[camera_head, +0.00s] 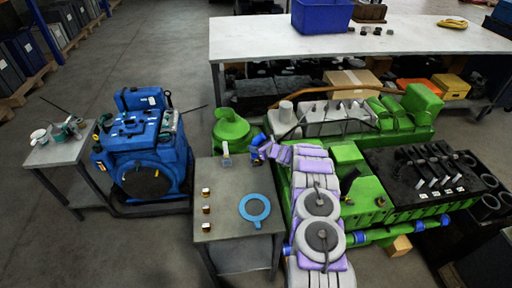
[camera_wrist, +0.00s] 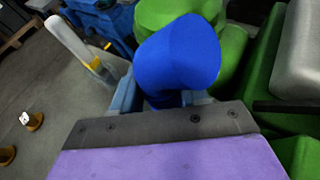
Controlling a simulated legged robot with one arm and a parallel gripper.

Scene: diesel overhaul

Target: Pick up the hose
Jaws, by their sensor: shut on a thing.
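The hose is a short, thick, bright blue piece in the wrist view (camera_wrist: 180,52), with a rounded, bent outline. My gripper (camera_wrist: 163,100) is shut on it, its light blue fingers on either side of the hose's lower end. In the head view the hose (camera_head: 258,140) is a small blue spot at the end of my purple arm, beside my gripper (camera_head: 262,150). They are above the far right corner of the small grey table (camera_head: 226,180), near the green engine. The hose's lower end is hidden by my gripper.
A blue ring (camera_head: 255,209) and several small brass-coloured pieces (camera_head: 206,209) lie on the small table. A pale upright tool (camera_head: 226,150) stands at its far edge. The green engine (camera_head: 350,155) is at right, a blue machine (camera_head: 145,150) at left.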

